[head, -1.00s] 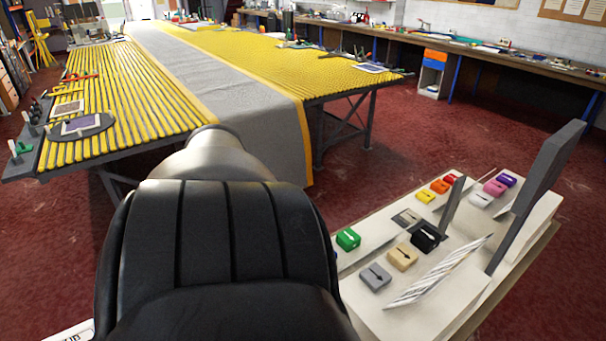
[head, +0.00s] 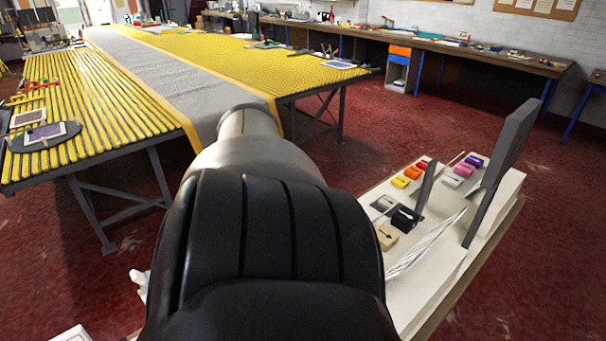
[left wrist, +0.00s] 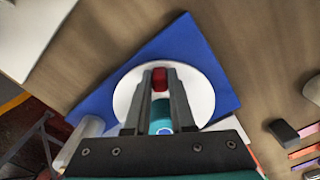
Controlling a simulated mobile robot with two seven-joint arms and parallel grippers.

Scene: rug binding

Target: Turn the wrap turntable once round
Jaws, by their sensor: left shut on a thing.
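In the left wrist view, the wrap turntable shows as a white round disc (left wrist: 197,88) on a blue square board (left wrist: 207,50). My left gripper (left wrist: 160,75) is over the disc, its two fingers shut on a small red piece (left wrist: 160,78). A teal cylinder (left wrist: 161,115) shows between the fingers, nearer the palm. How the red piece joins the disc is hidden. In the head view, my dark arm link fills the middle foreground and hides the turntable and left gripper. My right gripper is in neither view.
A white stand (head: 435,285) with several coloured blocks and a grey upright panel (head: 503,140) is at the right. A long yellow-slatted table (head: 95,115) bears a grey runner (head: 165,75). Red floor (head: 400,125) is clear between. In the wrist view, a dark block (left wrist: 284,131) lies right.

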